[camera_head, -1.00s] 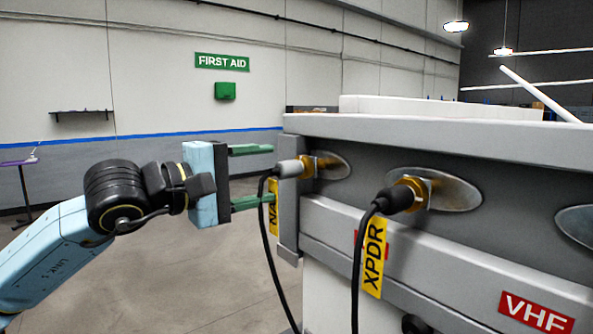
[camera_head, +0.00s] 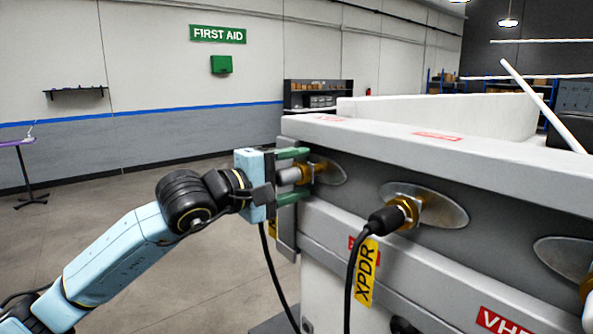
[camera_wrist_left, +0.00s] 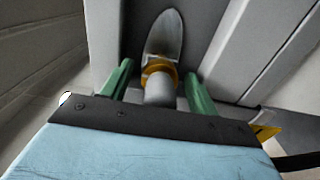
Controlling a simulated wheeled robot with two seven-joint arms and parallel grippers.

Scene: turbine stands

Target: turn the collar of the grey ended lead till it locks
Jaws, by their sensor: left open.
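The grey ended lead (camera_head: 289,175) meets a brass collar (camera_head: 318,167) on an oval metal plate at the left end of the panel. My left gripper (camera_head: 298,174) is open, with its green fingers above and below the lead's grey end. In the left wrist view the grey end (camera_wrist_left: 159,90) and brass collar (camera_wrist_left: 158,66) lie between the open fingers (camera_wrist_left: 158,85), with gaps on both sides. Whether the collar is locked cannot be seen. My right gripper is not in view.
A black ended lead (camera_head: 385,219) with a yellow XPDR tag (camera_head: 366,272) is on the middle plate, close to the right. Another brass connector (camera_head: 587,288) shows at the right edge. The floor left of the panel is clear.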

